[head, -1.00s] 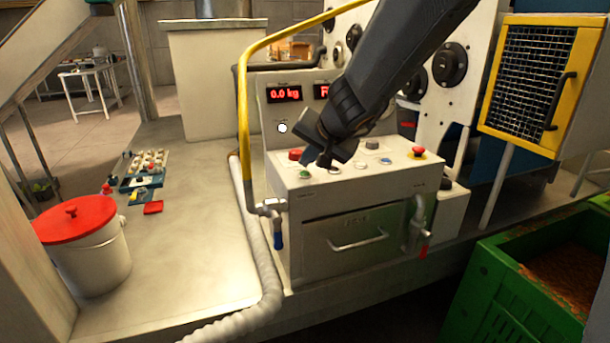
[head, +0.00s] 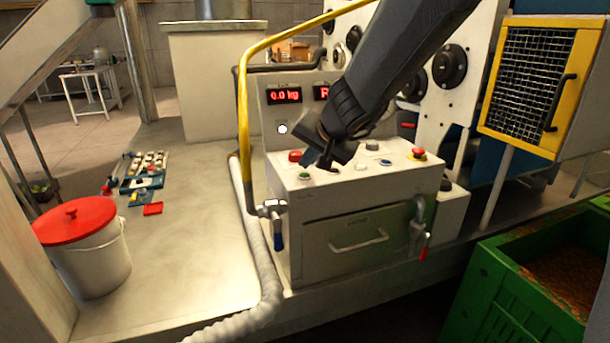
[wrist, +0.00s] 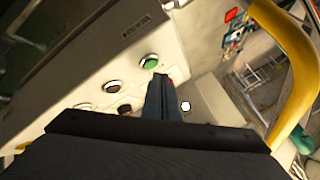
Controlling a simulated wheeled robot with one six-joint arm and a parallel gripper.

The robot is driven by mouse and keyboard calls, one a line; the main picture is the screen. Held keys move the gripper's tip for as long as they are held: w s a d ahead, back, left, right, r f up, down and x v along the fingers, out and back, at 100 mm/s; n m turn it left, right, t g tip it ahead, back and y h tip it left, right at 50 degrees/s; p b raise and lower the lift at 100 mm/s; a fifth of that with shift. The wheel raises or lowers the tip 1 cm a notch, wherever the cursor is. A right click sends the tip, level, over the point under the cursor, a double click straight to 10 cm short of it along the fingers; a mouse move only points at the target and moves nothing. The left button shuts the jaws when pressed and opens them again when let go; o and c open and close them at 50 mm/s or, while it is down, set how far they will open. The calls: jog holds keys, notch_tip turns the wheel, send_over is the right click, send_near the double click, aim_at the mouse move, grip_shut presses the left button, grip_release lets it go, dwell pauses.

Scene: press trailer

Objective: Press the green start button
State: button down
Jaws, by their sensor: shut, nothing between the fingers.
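The green start button (head: 304,176) sits on the top of the white control box, near its front left corner. It also shows in the wrist view as a green cap in a pale ring (wrist: 151,62). My gripper (head: 314,161) is shut and empty, just behind and right of the green button in the head view. In the wrist view the closed fingertips (wrist: 159,78) point close beside the green button. I cannot tell the exact height of the tips above the box, and no contact shows.
A dark button (head: 330,171) and a white one (head: 361,166) lie right of the green button. A red button (head: 295,156) is behind it, and a red mushroom button (head: 419,153) is at the far right. A yellow rail (head: 243,130) rises at the box's left.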

aim_at(307, 179)
jog(key=shift+f, duration=0.2)
dwell(0.6)
jog(key=shift+f+b, duration=0.25)
jog(key=shift+b, duration=0.35)
jog(key=shift+f+b, duration=0.4)
jog(key=shift+b, duration=0.05)
dwell(0.5)
dwell(0.3)
jog(key=shift+r+p, duration=0.75)
jog(key=shift+r, duration=0.1)
jog(key=shift+r, duration=0.1)
notch_tip(307, 179, up, 5)
jog(key=p, duration=0.4)
jog(key=shift+p, duration=0.35)
